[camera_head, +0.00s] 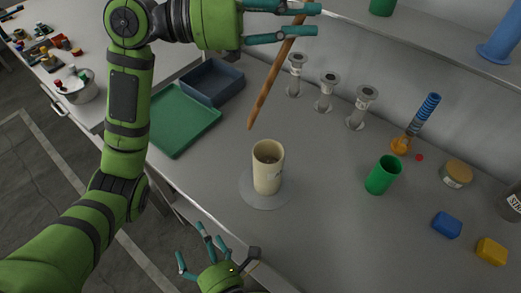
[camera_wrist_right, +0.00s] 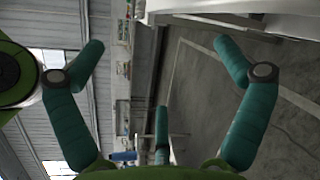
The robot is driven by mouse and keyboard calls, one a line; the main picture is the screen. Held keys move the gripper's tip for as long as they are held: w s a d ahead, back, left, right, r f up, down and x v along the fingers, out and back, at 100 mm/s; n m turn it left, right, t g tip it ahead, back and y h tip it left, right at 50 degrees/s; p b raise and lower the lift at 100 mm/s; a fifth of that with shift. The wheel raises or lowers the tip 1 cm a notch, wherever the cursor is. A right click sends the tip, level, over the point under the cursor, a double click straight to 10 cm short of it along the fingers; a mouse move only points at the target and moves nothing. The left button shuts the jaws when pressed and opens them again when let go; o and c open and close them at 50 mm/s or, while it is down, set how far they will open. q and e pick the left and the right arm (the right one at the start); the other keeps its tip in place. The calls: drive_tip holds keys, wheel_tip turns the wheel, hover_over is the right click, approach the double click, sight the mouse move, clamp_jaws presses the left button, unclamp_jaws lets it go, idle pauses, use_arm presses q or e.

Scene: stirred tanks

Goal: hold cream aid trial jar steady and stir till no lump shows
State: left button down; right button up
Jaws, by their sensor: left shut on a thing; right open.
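The cream jar (camera_head: 267,172) stands upright on a round grey disc (camera_head: 263,199) on the bench. Its mouth is open, but I cannot tell whether lumps are inside. My left gripper (camera_head: 306,20) is at the top of the head view, shut on a long brown wooden stick (camera_head: 272,88). The stick slants down, its lower tip above and left of the jar's mouth and apart from it. My right gripper (camera_head: 215,250) is open and empty beside the bench's front edge, below the jar. Its spread fingers show in the right wrist view (camera_wrist_right: 158,90) with nothing between them.
A green tray (camera_head: 178,118) and a dark blue bin (camera_head: 213,82) lie left of the jar. Several grey flanged pieces (camera_head: 326,92) stand behind. A green cup (camera_head: 383,175), blue block (camera_head: 447,225) and yellow block (camera_head: 491,251) stand right. Bench around the jar is clear.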

sight(263, 157)
drive_tip(key=w+d+r+t+h, duration=0.1)
drive_tip(key=w+d+r, duration=0.1)
drive_tip(key=w+d+r+n+t+h, duration=0.1)
drive_tip(key=w+d+r+t+h, duration=0.1)
drive_tip(key=w, duration=0.1)
drive_tip(key=shift+w+d+r, duration=0.1)
drive_tip(key=shift+d+r, duration=0.1)
drive_tip(key=d+h, duration=0.2)
drive_tip(key=d, duration=0.1)
drive_tip(key=w+d+r+t+h, duration=0.1)
drive_tip(key=d+h, duration=0.1)
drive_tip(key=d, duration=0.1)
drive_tip(key=w+d+n+h, duration=0.1)
drive_tip(key=d+h, duration=0.1)
drive_tip(key=d, duration=0.1)
drive_tip(key=shift+w+r+t, duration=0.15)
drive_tip(key=shift+r+t, duration=0.05)
drive_tip(key=shift+t, duration=0.1)
drive_tip(key=shift+w, duration=0.3)
drive_tip(key=w, duration=1.1)
drive_tip(key=shift+w, duration=0.1)
drive_tip(key=c, duration=0.9)
